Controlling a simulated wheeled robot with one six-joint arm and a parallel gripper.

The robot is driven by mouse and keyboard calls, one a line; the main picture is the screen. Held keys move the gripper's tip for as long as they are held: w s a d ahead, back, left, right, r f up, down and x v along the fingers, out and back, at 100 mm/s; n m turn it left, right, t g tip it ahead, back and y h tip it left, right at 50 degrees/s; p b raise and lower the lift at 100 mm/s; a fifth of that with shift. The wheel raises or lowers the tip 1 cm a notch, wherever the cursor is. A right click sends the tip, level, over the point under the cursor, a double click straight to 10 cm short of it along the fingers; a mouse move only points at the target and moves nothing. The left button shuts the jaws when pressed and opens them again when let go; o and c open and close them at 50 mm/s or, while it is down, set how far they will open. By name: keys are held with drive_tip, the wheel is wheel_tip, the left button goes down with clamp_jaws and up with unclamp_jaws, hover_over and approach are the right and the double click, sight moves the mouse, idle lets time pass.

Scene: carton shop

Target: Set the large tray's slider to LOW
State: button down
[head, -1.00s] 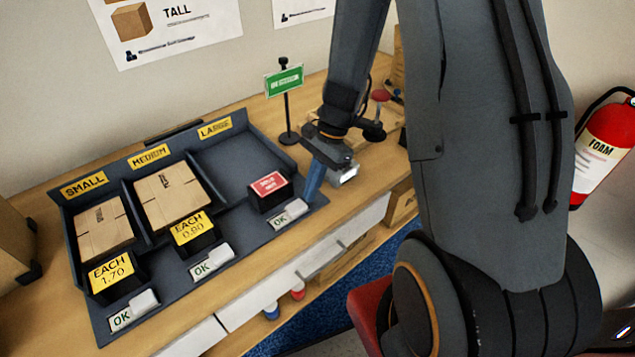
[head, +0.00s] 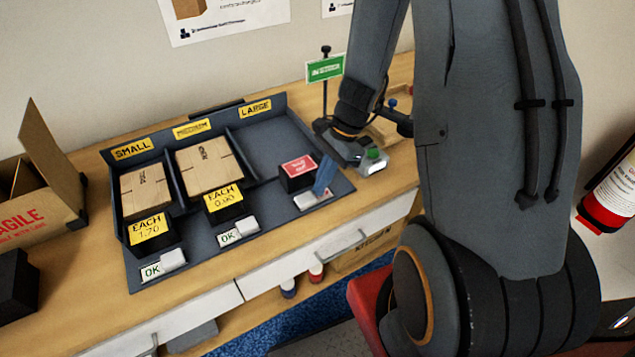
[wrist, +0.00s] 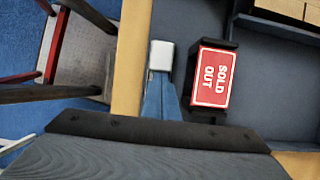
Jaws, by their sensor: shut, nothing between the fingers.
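The large tray (head: 262,150) is the rightmost bay, under the LARGE label, and its floor looks bare. Its white slider (head: 306,201) sits on the front lip, below a red SOLD OUT sign (head: 297,168). My gripper (head: 321,190) is shut, its blue fingers pointing down at the slider's right part. In the wrist view the fingers (wrist: 160,95) reach the white slider piece (wrist: 161,55), beside the SOLD OUT sign (wrist: 214,77); they seem to touch it. No OK lettering shows on this slider, and the fingers hide part of it, so LOW cannot be read.
The small tray's slider (head: 163,266) and medium tray's slider (head: 238,233) both show OK. Cartons lie in those two bays. A green sign on a stand (head: 325,68) rises behind my gripper. An open FRAGILE box (head: 40,205) stands at left.

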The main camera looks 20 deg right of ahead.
drive_tip(key=shift+s+a, duration=0.1)
drive_tip(key=d, duration=0.3)
drive_tip(key=d+p, duration=0.1)
drive_tip(key=shift+w+d, duration=0.2)
drive_tip(key=shift+w, duration=0.15)
drive_tip(key=b+v, duration=0.1)
drive_tip(key=v, duration=0.9)
drive_tip(key=shift+a, duration=0.15)
